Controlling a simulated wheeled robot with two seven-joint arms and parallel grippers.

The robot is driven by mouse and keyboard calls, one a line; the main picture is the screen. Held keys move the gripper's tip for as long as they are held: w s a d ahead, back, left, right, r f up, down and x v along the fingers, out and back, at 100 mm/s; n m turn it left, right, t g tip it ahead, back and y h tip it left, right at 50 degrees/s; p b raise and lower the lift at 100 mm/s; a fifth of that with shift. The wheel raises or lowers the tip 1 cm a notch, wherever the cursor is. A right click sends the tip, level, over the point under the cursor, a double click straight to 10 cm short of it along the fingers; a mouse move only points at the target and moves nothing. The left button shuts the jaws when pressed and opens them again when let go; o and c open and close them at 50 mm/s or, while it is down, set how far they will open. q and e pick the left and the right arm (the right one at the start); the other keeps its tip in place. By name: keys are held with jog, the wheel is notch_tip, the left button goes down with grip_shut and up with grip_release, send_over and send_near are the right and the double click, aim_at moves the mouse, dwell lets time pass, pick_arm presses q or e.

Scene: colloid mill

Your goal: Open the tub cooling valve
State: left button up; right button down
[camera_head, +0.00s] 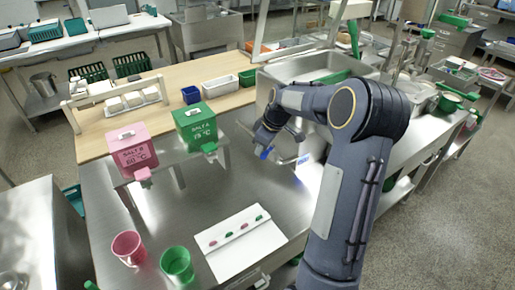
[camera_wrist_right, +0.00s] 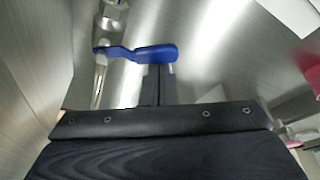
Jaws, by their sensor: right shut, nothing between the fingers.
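The valve has a blue lever handle (camera_wrist_right: 150,53) on a metal fitting (camera_wrist_right: 112,18) in the right wrist view. The lever lies roughly sideways there, its wide end to the right. In the head view the blue lever (camera_head: 266,153) shows small at the front of the steel tub (camera_head: 310,68). My right gripper (camera_wrist_right: 158,72) is shut and empty, its dark fingertips at the lever's wide end. I cannot tell whether they touch it. In the head view my right gripper (camera_head: 268,138) is partly hidden by its wrist. My left gripper is not in view.
A pink box (camera_head: 131,152) and a green box (camera_head: 196,127) stand on a raised shelf left of the valve. A pink mug (camera_head: 128,248), a green mug (camera_head: 177,265) and a white sheet (camera_head: 240,243) are on the steel table. The table's middle is clear.

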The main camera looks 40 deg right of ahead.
jog(key=shift+s+d+f+n, duration=0.1)
jog(key=shift+s+d+n, duration=0.1)
jog(key=shift+s+n, duration=0.55)
jog(key=n, duration=0.2)
jog(key=s+d+n+g+y+b, duration=0.1)
jog(key=n, duration=0.1)
jog(key=shift+s, duration=0.1)
jog(key=shift+s+d, duration=0.45)
jog(key=shift+s, duration=0.05)
jog(key=shift+s+d, duration=0.1)
jog(key=shift+d, duration=0.05)
jog(key=a, duration=0.1)
jog(key=w+a, duration=0.1)
jog(key=a+r, duration=0.1)
jog(key=shift+w+a+b, duration=0.3)
jog(key=shift+w, duration=0.05)
jog(key=v, duration=0.9)
jog(key=shift+w+d, duration=0.25)
jog(key=shift+d, duration=0.2)
